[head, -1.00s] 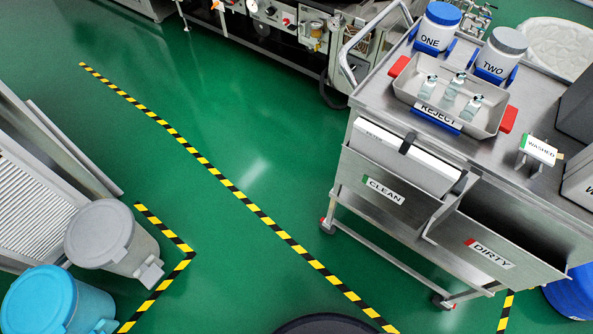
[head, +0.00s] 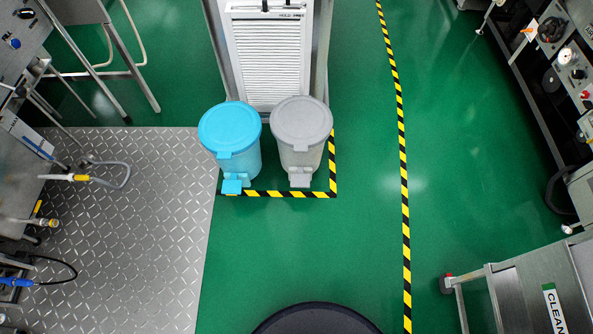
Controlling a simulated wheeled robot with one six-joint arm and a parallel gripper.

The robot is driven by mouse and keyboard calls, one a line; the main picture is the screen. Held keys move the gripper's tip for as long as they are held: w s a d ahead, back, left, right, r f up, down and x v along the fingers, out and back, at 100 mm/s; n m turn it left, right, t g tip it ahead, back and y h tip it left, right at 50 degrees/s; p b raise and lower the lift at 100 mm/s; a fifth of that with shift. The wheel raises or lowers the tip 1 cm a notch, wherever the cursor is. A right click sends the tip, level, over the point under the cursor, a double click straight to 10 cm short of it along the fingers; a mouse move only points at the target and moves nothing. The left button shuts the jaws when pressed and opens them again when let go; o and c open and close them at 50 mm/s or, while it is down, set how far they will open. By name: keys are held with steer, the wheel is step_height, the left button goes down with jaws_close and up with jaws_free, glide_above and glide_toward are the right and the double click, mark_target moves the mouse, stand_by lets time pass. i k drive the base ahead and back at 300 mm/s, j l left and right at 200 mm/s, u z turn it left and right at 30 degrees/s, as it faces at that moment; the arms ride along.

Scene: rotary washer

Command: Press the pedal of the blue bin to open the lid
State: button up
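The blue bin (head: 240,160) stands upright on the floor left of centre in the head view. Its round blue lid (head: 229,126) is shut. Its blue pedal (head: 233,185) sticks out at the front base, on the side facing me. A grey bin (head: 301,135) with a shut lid and its own grey pedal (head: 300,178) stands close on its right. My gripper is not in view.
Yellow-black tape (head: 290,193) runs on the floor around the bins. A white louvred unit (head: 268,55) stands behind them. A metal tread plate (head: 130,230) lies left. Open green floor (head: 270,245) lies in front. A steel cart (head: 530,295) stands at lower right.

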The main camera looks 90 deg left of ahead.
mark_target(232, 187)
steer(key=u, duration=3.7)
